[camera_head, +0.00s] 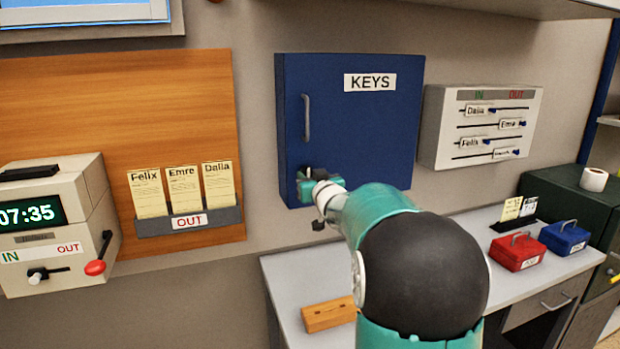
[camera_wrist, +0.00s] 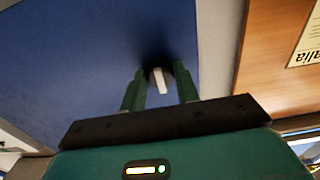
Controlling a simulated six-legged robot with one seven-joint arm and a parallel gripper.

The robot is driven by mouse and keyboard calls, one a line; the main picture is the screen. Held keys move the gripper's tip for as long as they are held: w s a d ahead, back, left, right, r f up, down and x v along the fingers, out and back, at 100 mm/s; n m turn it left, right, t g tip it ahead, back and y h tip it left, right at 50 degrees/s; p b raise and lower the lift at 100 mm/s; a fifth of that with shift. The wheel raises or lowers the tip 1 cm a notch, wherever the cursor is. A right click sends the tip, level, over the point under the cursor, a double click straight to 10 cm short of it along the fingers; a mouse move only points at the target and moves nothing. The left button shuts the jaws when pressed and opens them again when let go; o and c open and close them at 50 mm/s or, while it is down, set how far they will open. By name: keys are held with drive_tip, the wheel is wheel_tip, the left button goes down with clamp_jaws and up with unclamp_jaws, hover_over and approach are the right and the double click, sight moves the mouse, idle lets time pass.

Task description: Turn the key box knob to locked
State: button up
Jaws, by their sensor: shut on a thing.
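The blue key box (camera_head: 365,140) hangs on the wall with a KEYS label (camera_head: 369,82) and a vertical handle (camera_head: 306,118) on its left side. My gripper (camera_head: 311,180) is at the lower left corner of the box front. In the wrist view, the two green fingers of my gripper (camera_wrist: 160,82) stand on either side of the knob and are shut on it. The knob is dark round its edge with a white pointer bar (camera_wrist: 158,80), slightly tilted from upright in that view. In the head view my gripper mostly hides the knob. The blue box face (camera_wrist: 80,70) fills much of the wrist view.
A wooden board (camera_head: 120,85) with name cards in an OUT rack (camera_head: 188,222) is left of the box. A time clock (camera_head: 45,225) stands further left. An IN/OUT slider panel (camera_head: 485,125) is on the right. The desk (camera_head: 465,235) below holds red (camera_head: 517,252) and blue (camera_head: 565,238) boxes.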

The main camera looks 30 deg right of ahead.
drive_tip(key=shift+n, duration=0.4)
drive_tip(key=n, duration=1.2)
drive_tip(key=shift+d+n, duration=0.15)
drive_tip(key=shift+n, duration=0.15)
drive_tip(key=shift+r+n, duration=0.1)
drive_tip(key=shift+n, duration=2.1)
drive_tip(key=o, duration=1)
drive_tip(key=shift+s, duration=0.1)
